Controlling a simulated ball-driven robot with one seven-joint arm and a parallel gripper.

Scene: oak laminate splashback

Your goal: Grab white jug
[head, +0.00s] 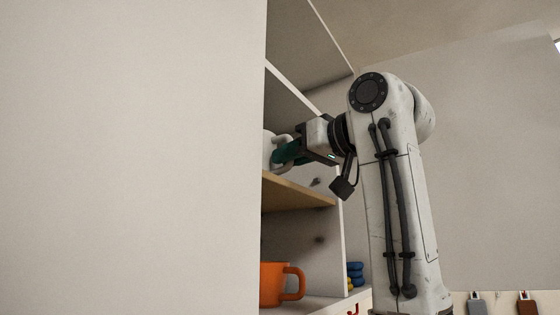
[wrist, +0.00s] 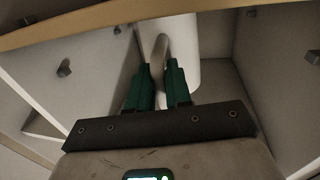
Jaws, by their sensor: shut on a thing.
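The white jug (wrist: 183,60) stands inside the cabinet, and its handle (wrist: 160,58) points toward my gripper in the wrist view. My gripper (wrist: 158,72) has its two green fingers on either side of the handle, shut on it. In the head view my gripper (head: 278,155) reaches into the upper cabinet compartment. Only a sliver of the jug (head: 268,150) shows there, as the white cabinet panel hides the rest.
A wooden shelf (head: 300,192) lies just below my gripper. An orange mug (head: 275,284) stands in the compartment beneath, with blue and yellow items (head: 355,272) to its right. A large white panel (head: 130,160) fills the left side.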

